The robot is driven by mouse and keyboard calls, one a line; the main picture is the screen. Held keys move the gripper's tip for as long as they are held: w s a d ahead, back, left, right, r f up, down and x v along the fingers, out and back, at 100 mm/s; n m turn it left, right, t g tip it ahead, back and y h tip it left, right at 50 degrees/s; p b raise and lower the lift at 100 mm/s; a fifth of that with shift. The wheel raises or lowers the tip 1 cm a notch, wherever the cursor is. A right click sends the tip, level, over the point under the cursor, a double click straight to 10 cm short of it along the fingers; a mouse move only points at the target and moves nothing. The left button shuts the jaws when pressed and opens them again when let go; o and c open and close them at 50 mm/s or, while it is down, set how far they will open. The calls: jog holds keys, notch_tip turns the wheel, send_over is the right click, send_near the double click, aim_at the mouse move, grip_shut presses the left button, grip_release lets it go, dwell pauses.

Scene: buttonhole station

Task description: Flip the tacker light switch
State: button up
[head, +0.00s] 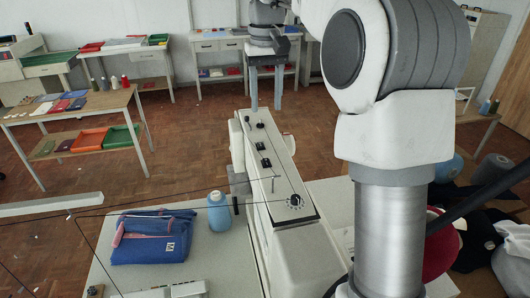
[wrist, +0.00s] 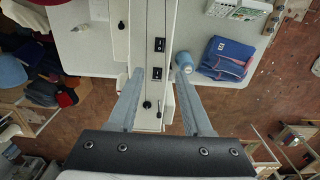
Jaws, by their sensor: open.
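The tacker is a long pale sewing machine (head: 300,245) with a dark-edged top panel. I cannot tell which is the light switch or how either is set. My gripper (head: 266,106) is open and empty, pointing down above the machine's far end. In the wrist view its fingers (wrist: 160,82) flank the panel, apart from the switches.
Thin threads cross above the table. Dark cloths and cones (head: 480,235) crowd the right. Side tables with trays (head: 90,140) stand further back.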

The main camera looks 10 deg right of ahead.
aim_at(266, 161)
notch_tip(266, 161, down, 15)
jog(key=shift+f, duration=0.1)
jog(key=shift+c, duration=0.2)
grip_shut()
dwell(0.3)
